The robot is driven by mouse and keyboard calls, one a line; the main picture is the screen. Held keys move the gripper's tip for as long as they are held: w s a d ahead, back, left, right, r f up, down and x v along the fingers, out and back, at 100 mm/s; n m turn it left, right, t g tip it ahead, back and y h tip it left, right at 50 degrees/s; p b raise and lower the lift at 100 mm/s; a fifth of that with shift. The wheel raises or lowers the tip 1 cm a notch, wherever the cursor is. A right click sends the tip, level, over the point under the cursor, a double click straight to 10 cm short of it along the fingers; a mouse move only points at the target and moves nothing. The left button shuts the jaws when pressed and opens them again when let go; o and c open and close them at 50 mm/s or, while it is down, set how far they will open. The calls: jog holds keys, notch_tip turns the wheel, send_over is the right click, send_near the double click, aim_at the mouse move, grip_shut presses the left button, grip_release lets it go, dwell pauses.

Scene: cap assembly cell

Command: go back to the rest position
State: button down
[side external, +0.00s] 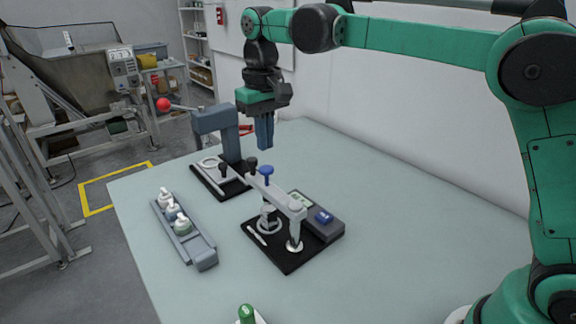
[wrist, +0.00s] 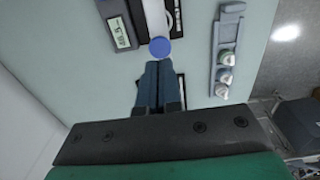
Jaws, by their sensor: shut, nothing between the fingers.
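A fixture with a blue knob (side external: 266,172) stands on a black base in front of the gripper; the blue knob shows just past the fingertips in the wrist view (wrist: 160,47). The press with a red ball handle (side external: 163,105) stands to the left of the gripper.
A grey rack (side external: 203,252) with several white-capped bottles lies at the table's left; it also shows in the wrist view (wrist: 216,45). A green-topped object (side external: 246,313) stands at the front edge. The table's right side (side external: 400,240) is clear. A white wall runs behind.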

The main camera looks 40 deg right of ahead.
jog(key=shift+r, duration=1)
jog(key=shift+s+d+r, duration=0.1)
jog(key=shift+s+d, duration=0.1)
jog(key=shift+s, duration=0.1)
jog(key=s+d+f+t, duration=0.2)
jog(key=s+f+t, duration=0.1)
jog(key=s, duration=0.4)
jog(key=s+d+f+t, duration=0.3)
jog(key=s+f+t, duration=0.1)
jog(key=s, duration=0.2)
jog(key=shift+s+d, duration=0.3)
jog(key=shift+s, duration=0.05)
